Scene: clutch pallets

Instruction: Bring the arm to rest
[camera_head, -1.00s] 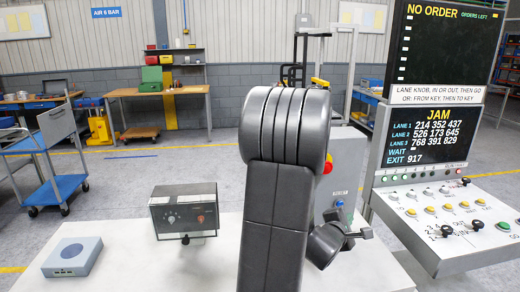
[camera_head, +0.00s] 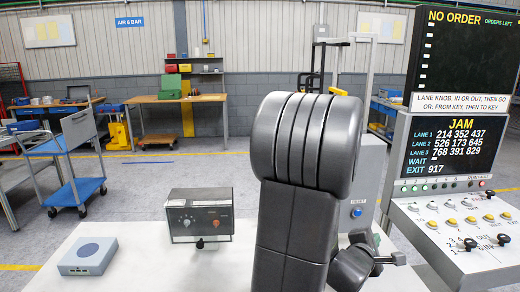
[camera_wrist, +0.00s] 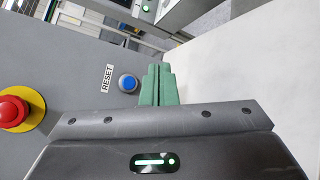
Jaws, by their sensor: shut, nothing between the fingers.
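My gripper (camera_wrist: 158,84) shows in the wrist view as two green fingers pressed together, with nothing between them. Behind the fingertips, to their left, is a grey box face with a blue RESET button (camera_wrist: 128,83) and a red emergency button (camera_wrist: 14,108) on a yellow ring. The fingers appear apart from the button, though depth is hard to judge. In the head view my arm rises in front of the camera, bent at the top. The fingers are not visible there. The blue button also shows in the head view (camera_head: 356,212), right of my arm.
A control panel (camera_head: 455,225) with a JAM screen (camera_head: 452,145) stands close on the right. A white table (camera_head: 130,235) carries a grey-blue box (camera_head: 88,256) and a dial box (camera_head: 200,215). A blue cart (camera_head: 70,170) and a wooden workbench (camera_head: 177,99) stand behind. Open floor lies between.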

